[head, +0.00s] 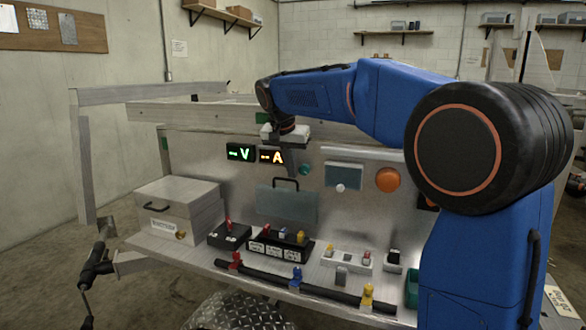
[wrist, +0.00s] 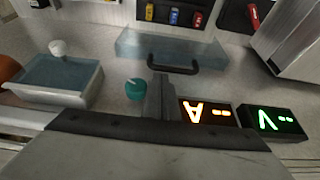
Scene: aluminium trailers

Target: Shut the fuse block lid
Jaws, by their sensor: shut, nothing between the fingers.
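The fuse block (head: 280,247) is a black block with coloured fuses on the bench shelf. Its lid (head: 287,207) is a see-through bluish panel with a dark handle on its top edge, standing raised behind the fuses. In the wrist view the lid (wrist: 140,44) shows beyond my gripper, with the fuse block (wrist: 195,5) cut by the top edge. My gripper (head: 293,170) is shut and empty, pointing down above the lid near its handle. In the wrist view its fingertips (wrist: 158,78) appear close beside the handle; I cannot tell whether they touch.
Green "V" (head: 240,153) and orange "A" (head: 272,156) displays sit left of my gripper. A teal knob (head: 305,169) is just right of it. A clear-covered box (head: 344,176) and an orange button (head: 389,180) are further right. A metal box (head: 180,206) stands left.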

